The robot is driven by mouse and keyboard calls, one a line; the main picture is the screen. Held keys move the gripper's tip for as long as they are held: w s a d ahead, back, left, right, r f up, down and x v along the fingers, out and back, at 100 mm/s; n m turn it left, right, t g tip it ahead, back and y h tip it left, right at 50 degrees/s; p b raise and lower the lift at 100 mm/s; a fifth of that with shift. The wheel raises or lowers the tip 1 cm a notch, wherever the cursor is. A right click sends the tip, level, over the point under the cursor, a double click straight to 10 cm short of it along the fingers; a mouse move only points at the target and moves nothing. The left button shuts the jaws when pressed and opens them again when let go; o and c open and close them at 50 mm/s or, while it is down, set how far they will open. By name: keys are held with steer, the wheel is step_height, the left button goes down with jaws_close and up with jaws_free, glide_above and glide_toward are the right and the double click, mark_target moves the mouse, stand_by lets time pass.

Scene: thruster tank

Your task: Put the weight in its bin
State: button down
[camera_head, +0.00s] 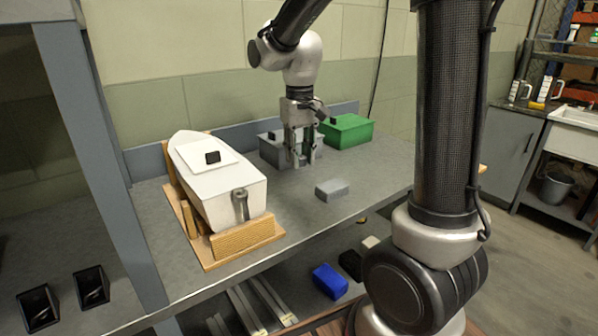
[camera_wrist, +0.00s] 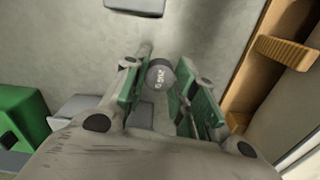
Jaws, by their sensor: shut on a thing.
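My gripper (camera_head: 301,158) hangs fingers-down over the bench, in front of the grey bin. In the wrist view my gripper (camera_wrist: 160,84) is shut on a round grey weight (camera_wrist: 161,72) with dark lettering on its face, between the green-lined fingers. In the head view the weight is hard to make out between the fingers. The grey bin (camera_head: 272,153) stands at the back of the bench, partly hidden behind my gripper. The green bin (camera_head: 348,131) stands to its right with a small dark tag on top. I cannot tell from the pictures which bin is the weight's.
A white boat hull (camera_head: 222,178) sits on a wooden cradle (camera_head: 247,240) at left. A blue block (camera_head: 329,281) is on the shelf below. The bench's right part is clear.

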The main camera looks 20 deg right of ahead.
mark_target(300, 187)
steer(key=shift+f, duration=3.1)
steer(key=shift+f, duration=0.15)
steer(key=c, duration=1.1)
jaws_free()
steer(key=shift+c, duration=0.2)
